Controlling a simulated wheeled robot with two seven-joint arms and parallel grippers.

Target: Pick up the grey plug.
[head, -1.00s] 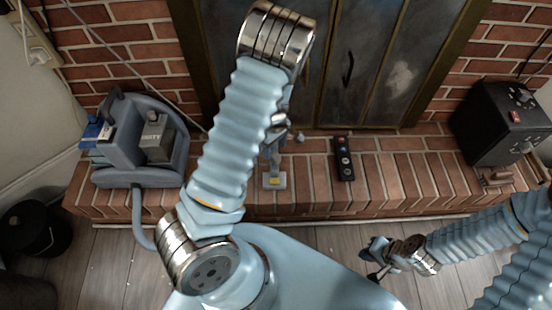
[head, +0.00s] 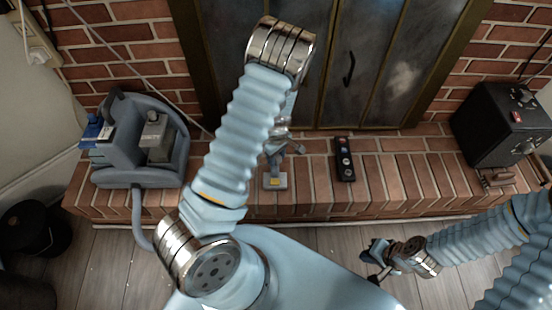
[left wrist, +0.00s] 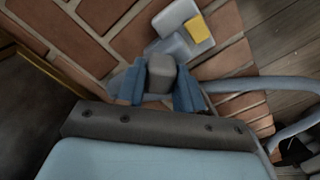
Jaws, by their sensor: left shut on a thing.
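The grey plug (left wrist: 161,73) is a small blocky grey piece between the two blue fingers of my left gripper (left wrist: 160,88) in the left wrist view. The fingers are shut on its sides. In the head view my left gripper (head: 283,150) is over the brick hearth, partly hidden by my own arm, and I cannot make out the plug there. My right gripper (head: 370,261) is low on the right, over the floor, with its fingers apart and empty.
A grey-and-yellow object (head: 275,181) lies on the brick hearth (head: 310,185) just in front of the left gripper. A black remote (head: 344,159) lies to its right. A blue-grey machine (head: 140,150) stands left, a black box (head: 500,122) right. Fireplace doors (head: 360,65) rise behind.

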